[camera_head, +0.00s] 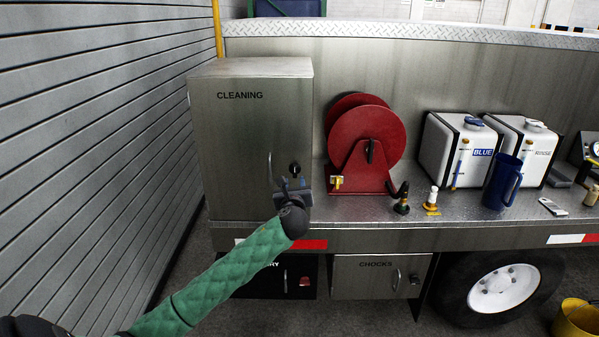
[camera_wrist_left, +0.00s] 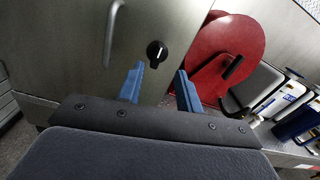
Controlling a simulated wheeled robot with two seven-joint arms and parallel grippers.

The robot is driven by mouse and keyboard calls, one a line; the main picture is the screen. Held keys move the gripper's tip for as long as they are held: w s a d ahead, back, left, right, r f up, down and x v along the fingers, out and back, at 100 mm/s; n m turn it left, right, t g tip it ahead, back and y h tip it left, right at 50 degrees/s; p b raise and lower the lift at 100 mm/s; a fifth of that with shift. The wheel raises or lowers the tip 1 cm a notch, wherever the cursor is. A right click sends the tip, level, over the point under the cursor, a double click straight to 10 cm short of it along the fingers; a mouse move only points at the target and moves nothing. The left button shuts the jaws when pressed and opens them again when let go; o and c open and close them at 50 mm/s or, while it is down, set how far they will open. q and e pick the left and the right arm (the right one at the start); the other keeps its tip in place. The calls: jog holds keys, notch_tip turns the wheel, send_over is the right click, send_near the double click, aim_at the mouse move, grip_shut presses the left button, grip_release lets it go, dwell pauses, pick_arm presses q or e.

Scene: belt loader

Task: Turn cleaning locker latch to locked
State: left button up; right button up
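The cleaning locker (camera_head: 235,140) is a grey metal box labelled CLEANING at the left end of the truck deck. Its latch (camera_head: 295,168) is a round black knob on the door, right of the curved handle (camera_head: 270,168). In the left wrist view the latch (camera_wrist_left: 156,52) shows a pale mark pointing roughly up in that picture. My left gripper (camera_head: 292,184) is just below the latch in the head view. In the wrist view its two blue fingertips (camera_wrist_left: 157,80) are apart with nothing between them, and the latch lies just beyond them. My right gripper is not in view.
A red hose reel (camera_head: 366,145) stands right of the locker. White BLUE and RINSE tanks (camera_head: 446,148), a blue jug (camera_head: 502,180) and small bottles stand farther right on the deck. Lower lockers, including CHOCKS (camera_head: 375,285), sit below. A slatted wall (camera_head: 90,120) is at left.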

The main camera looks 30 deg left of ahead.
aim_at(295, 170)
pick_arm(q)
jog(key=shift+m, duration=0.9)
jog(key=p+x, duration=0.3)
jog(key=x, duration=0.3)
jog(key=shift+w+a, duration=0.15)
jog(key=shift+w, duration=0.1)
jog(key=shift+w+a+f, duration=0.1)
jog(key=shift+w+a, duration=0.25)
jog(key=shift+w, duration=0.2)
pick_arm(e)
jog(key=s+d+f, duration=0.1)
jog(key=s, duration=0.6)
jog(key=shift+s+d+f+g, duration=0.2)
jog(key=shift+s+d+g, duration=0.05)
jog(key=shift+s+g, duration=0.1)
pick_arm(q)
grip_shut()
